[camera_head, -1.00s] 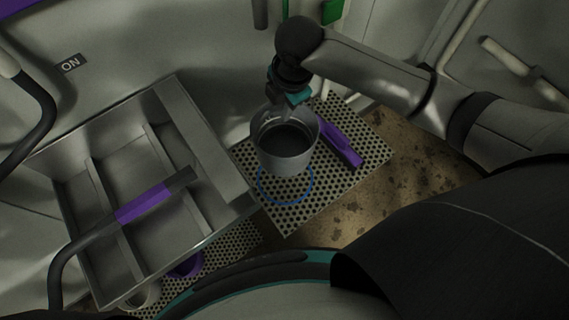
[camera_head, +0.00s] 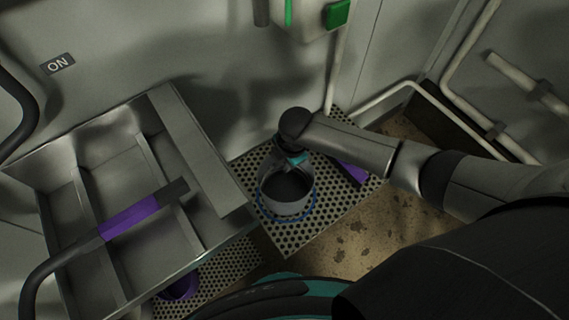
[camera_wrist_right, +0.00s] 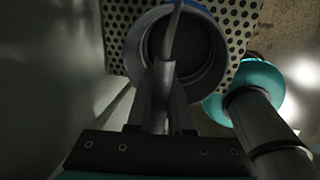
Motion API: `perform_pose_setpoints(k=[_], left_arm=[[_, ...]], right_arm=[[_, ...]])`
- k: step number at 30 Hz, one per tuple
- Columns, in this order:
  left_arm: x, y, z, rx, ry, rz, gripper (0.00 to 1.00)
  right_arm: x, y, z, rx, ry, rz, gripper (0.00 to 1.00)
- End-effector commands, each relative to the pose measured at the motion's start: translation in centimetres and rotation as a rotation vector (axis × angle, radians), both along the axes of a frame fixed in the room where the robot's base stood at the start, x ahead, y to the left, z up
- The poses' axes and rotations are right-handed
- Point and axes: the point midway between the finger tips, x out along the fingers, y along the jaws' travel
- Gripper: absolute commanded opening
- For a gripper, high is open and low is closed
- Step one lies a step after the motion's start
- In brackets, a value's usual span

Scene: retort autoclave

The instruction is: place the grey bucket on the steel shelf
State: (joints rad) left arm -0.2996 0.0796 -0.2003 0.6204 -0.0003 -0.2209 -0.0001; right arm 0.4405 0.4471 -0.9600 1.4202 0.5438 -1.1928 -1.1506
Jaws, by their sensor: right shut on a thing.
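The grey bucket (camera_head: 287,205) is upright over the perforated steel shelf (camera_head: 300,238), with a blue ring (camera_head: 314,209) marked around its base. I cannot tell whether its bottom touches the shelf. My right gripper (camera_head: 290,163) is shut on the bucket's handle at its far side, just above the rim. In the right wrist view, the handle (camera_wrist_right: 173,40) runs into my closed fingers (camera_wrist_right: 164,72) and the bucket's round rim (camera_wrist_right: 220,62) lies below. My left gripper is not in view.
A purple object (camera_head: 352,172) lies right of the bucket on the shelf. White pipes (camera_head: 455,115) run along the right wall. A green button (camera_head: 337,14) is above.

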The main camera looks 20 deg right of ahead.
Motion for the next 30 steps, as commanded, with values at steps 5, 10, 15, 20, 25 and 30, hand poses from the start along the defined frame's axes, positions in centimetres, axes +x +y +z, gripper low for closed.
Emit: perform_pose_setpoints(k=[5, 10, 15, 20, 25, 30], left_arm=[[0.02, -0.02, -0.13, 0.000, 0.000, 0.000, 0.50], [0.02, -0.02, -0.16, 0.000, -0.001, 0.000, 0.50], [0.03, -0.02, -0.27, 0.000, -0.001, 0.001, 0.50], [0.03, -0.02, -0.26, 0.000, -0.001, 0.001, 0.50], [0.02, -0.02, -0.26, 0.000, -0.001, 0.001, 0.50], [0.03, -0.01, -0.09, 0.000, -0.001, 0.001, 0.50]], right_arm=[[0.08, 0.01, -0.38, 0.001, -0.003, 0.000, 0.00], [0.08, 0.01, -0.42, 0.001, -0.002, 0.000, 0.00], [0.03, -0.01, -0.70, 0.000, -0.001, 0.000, 0.27], [0.03, -0.02, -0.68, 0.000, -0.001, 0.000, 0.45], [0.03, -0.02, -0.68, 0.000, -0.001, 0.000, 0.49], [0.04, -0.03, -0.37, 0.001, -0.002, 0.000, 0.49]])
